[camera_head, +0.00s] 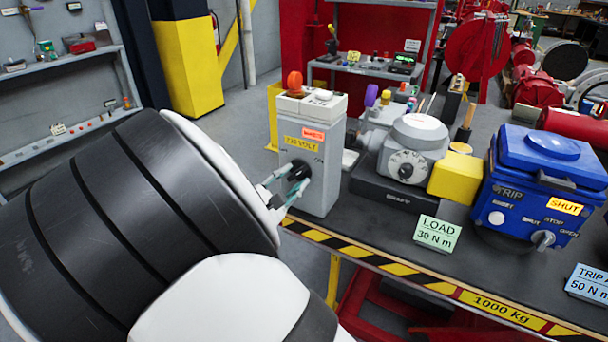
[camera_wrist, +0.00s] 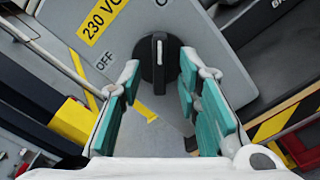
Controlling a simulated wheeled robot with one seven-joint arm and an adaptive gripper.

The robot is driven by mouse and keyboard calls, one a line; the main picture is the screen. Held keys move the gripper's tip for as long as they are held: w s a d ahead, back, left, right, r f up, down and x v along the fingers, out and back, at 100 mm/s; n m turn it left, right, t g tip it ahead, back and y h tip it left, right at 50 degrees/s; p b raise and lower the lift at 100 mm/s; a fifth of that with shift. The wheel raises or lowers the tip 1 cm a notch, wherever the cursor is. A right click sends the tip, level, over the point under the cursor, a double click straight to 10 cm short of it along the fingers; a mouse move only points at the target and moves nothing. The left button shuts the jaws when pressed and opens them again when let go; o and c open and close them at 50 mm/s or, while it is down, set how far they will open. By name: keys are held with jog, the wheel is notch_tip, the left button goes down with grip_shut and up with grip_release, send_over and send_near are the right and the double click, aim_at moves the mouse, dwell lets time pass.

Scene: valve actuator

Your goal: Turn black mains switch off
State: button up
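The black mains switch (camera_wrist: 159,65) is a round knob with a raised grip bar and a white mark. It sits on the front of a grey box (camera_head: 318,190) with a yellow 230 VOLT label; in the head view the knob (camera_head: 299,169) is partly covered by my fingers. In the wrist view the bar stands upright, its white mark toward the top. The word OFF (camera_wrist: 105,61) is printed left of the knob. My gripper (camera_wrist: 160,78) is open, its green-padded fingers on either side of the knob with gaps visible. The gripper is also in the head view (camera_head: 283,188).
The box stands at the left end of a dark bench with a striped edge (camera_head: 400,270). To its right are a grey actuator (camera_head: 412,150), a yellow block (camera_head: 454,177) and a blue actuator (camera_head: 530,190). An orange knob (camera_head: 295,82) tops the box.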

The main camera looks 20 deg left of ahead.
jog(key=shift+w, duration=0.15)
jog(key=shift+c, duration=0.6)
grip_shut()
jog(key=n+p, duration=0.2)
jog(key=n, duration=0.2)
jog(key=shift+d, duration=0.1)
jog(key=n+p, duration=0.2)
jog(key=n, duration=0.2)
jog(key=shift+n, duration=0.3)
jog(key=n+p, duration=0.2)
jog(key=n, duration=0.2)
jog(key=n+p, duration=0.1)
jog(key=n, duration=0.3)
jog(key=shift+d+n, duration=0.1)
jog(key=shift+n, duration=0.2)
